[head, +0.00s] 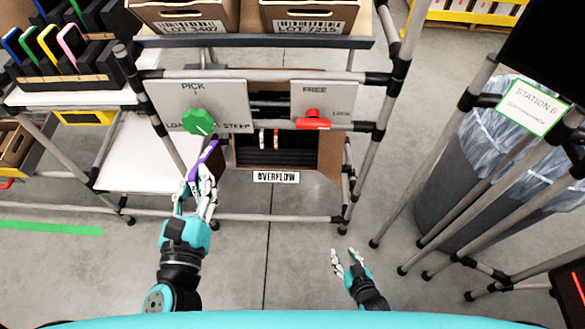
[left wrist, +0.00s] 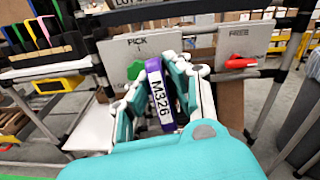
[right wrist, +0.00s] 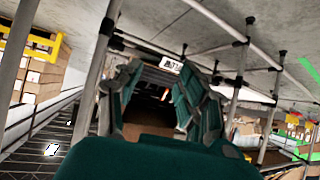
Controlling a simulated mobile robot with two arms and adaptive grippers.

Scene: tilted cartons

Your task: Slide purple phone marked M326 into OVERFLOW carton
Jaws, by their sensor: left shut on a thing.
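The purple phone (head: 204,158) is held upright and tilted in my left gripper (head: 198,185), just left of the OVERFLOW carton. In the left wrist view the phone (left wrist: 160,95) shows its M326 label between the fingers of my left gripper (left wrist: 165,90). The OVERFLOW carton (head: 326,150) sits low in the rack, its opening facing me, with several slots and a few thin items inside. Its OVERFLOW label (head: 276,177) is at the lower front edge. My right gripper (head: 347,262) is open and empty above the floor, right of and below the carton.
A green knob (head: 198,122) on the PICK panel and a red handle (head: 313,120) on the FREE/LOCK panel sit above the carton. Grey rack posts flank it. A rack of coloured phones (head: 55,45) is at upper left. The floor in front is clear.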

